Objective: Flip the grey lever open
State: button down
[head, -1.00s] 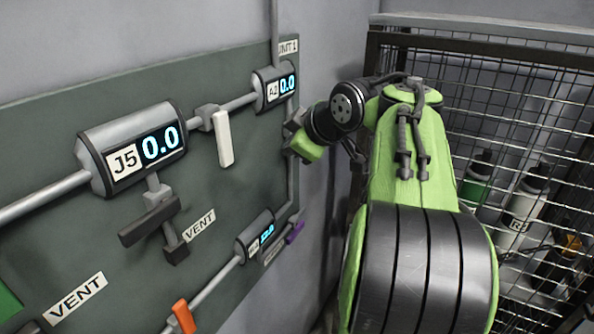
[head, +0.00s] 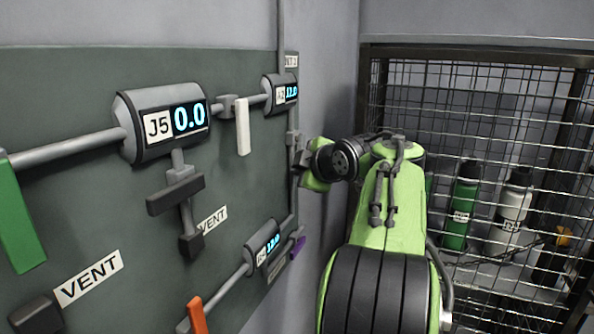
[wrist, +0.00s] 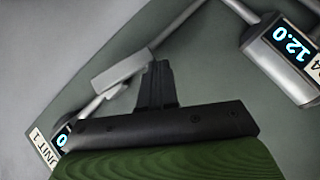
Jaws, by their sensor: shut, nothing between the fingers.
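The light grey lever (wrist: 122,70) sits on the pipe at the panel's right side in the wrist view. It lies at a slant to the pipe in that picture. My gripper (wrist: 157,72) is shut and empty, with its dark fingertips right beside the lever's right end. I cannot tell whether they touch it. In the head view my gripper (head: 301,166) is at the panel's right edge, beside the vertical pipe, and the lever is mostly hidden there.
The upper right display (head: 281,94) seems to read 12.0. The J5 gauge (head: 165,121) reads 0.0. White (head: 243,127), dark (head: 176,194), green (head: 18,215), orange (head: 197,315) and purple (head: 298,247) handles stick out from the panel. A wire cage (head: 480,110) with bottles stands right.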

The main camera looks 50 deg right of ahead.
jog(key=shift+r, duration=0.15)
jog(key=shift+r+p, duration=0.7)
jog(key=shift+p, duration=0.05)
jog(key=p+v, duration=0.3)
jog(key=v, duration=1.3)
jog(key=shift+p, duration=0.4)
jog(key=shift+w, duration=0.1)
